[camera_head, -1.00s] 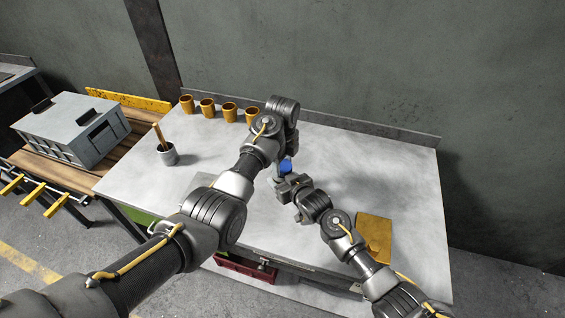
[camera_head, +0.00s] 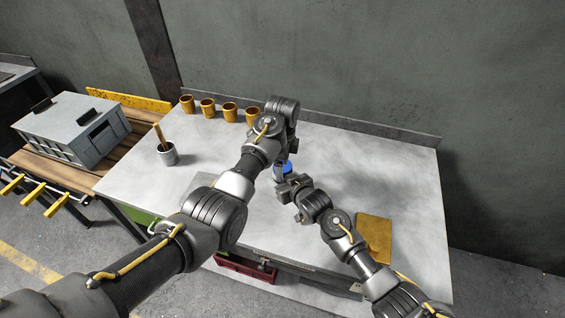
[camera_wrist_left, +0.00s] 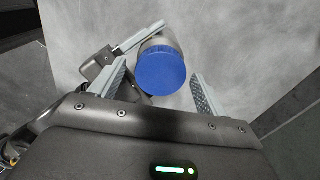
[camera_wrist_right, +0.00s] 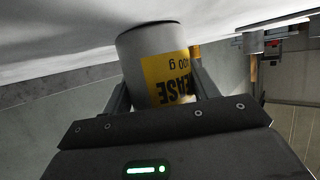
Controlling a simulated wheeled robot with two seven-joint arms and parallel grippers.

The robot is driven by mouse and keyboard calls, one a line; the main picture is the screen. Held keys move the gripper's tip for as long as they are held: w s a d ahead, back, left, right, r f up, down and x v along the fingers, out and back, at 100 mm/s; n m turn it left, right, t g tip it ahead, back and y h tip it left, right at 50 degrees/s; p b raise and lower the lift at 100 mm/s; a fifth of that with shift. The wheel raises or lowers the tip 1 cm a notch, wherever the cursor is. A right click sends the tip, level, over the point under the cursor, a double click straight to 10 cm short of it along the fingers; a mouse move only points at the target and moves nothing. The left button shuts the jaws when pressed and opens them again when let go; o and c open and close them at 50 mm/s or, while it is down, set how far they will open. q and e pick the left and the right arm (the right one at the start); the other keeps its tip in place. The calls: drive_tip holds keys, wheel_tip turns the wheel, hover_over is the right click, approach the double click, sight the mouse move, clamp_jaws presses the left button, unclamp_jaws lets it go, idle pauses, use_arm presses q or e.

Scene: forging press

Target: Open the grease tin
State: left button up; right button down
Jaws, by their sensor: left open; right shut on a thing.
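The grease tin is a pale cylinder with a yellow label; it fills the middle of the right wrist view (camera_wrist_right: 140,52). Its blue lid (camera_wrist_left: 161,71) is on top in the left wrist view, and a bit of the blue shows in the head view (camera_head: 288,167). My right gripper (camera_wrist_right: 160,85) is shut on the tin's body from the side. My left gripper (camera_wrist_left: 158,80) is open above the tin, with one finger on either side of the blue lid and gaps between fingers and lid. In the head view my left arm hides part of the tin.
Several orange cups (camera_head: 208,107) stand along the back of the grey table (camera_head: 350,165). A yellow-brown sheet (camera_head: 375,237) lies at right.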

use_arm(q)
drive_tip(key=shift+r, duration=2.2)
drive_tip(key=shift+c, duration=0.5)
wheel_tip(320, 180, up, 2)
drive_tip(key=m, duration=0.3)
drive_tip(key=shift+d, duration=0.1)
drive_tip(key=m, duration=0.1)
drive_tip(key=r+m, duration=0.1)
drive_tip(key=shift+r+m, duration=0.25)
drive_tip(key=shift+m, duration=0.15)
drive_tip(key=shift+f, duration=4.05)
drive_tip(key=c, duration=1)
drive_tip(key=n, duration=0.3)
drive_tip(key=shift+n, duration=0.3)
